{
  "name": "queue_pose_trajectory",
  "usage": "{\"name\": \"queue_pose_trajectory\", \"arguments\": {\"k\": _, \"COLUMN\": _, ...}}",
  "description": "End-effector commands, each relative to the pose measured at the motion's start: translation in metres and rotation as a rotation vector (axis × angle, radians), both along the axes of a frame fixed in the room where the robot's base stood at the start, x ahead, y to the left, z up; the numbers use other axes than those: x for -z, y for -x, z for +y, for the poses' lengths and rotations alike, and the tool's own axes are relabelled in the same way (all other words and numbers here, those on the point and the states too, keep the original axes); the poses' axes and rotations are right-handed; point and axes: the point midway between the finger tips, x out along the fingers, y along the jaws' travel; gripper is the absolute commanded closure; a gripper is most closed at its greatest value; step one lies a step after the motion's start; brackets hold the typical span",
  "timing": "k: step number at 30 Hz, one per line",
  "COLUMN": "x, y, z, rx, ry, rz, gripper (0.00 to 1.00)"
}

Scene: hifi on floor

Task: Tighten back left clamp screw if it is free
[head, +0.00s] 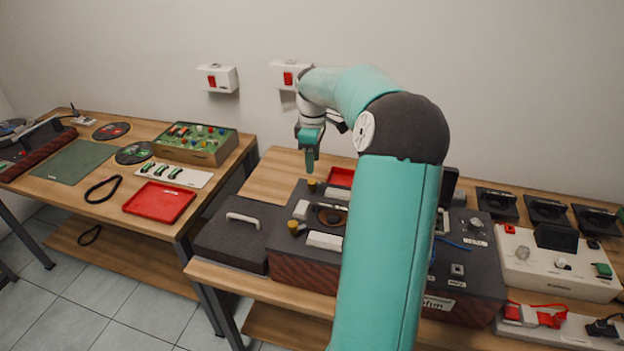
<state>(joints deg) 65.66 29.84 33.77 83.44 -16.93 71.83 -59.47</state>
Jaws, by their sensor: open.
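A dark hifi unit with a wood-look front (302,270) stands on the right table. Two yellow knobs show on its left side, likely clamp screws: the back left one (312,185) and a front one (293,226). Between them are white blocks (301,209) and a round dark part (331,217). My gripper (310,166) points down above the back left knob, apart from it as far as I can see. The jaw gap is too small to make out. Whether the screw is loose cannot be seen.
A dark lid with a white handle (242,220) lies left of the unit. A red tray (341,177) is behind it. White wall boxes with red switches (289,76) hang behind my gripper. Bare wood (275,178) shows at the table's back left.

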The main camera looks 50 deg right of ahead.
Motion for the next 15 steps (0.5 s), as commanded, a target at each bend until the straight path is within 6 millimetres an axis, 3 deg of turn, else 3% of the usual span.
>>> {"name": "queue_pose_trajectory", "arguments": {"k": 6, "x": 0.045, "y": -0.001, "z": 0.001, "rx": 0.0, "ry": -0.003, "rz": 0.002, "gripper": 0.55}}
{"name": "queue_pose_trajectory", "arguments": {"k": 15, "x": 0.074, "y": -0.001, "z": 0.001, "rx": 0.0, "ry": 0.0, "rz": 0.0, "gripper": 0.55}}
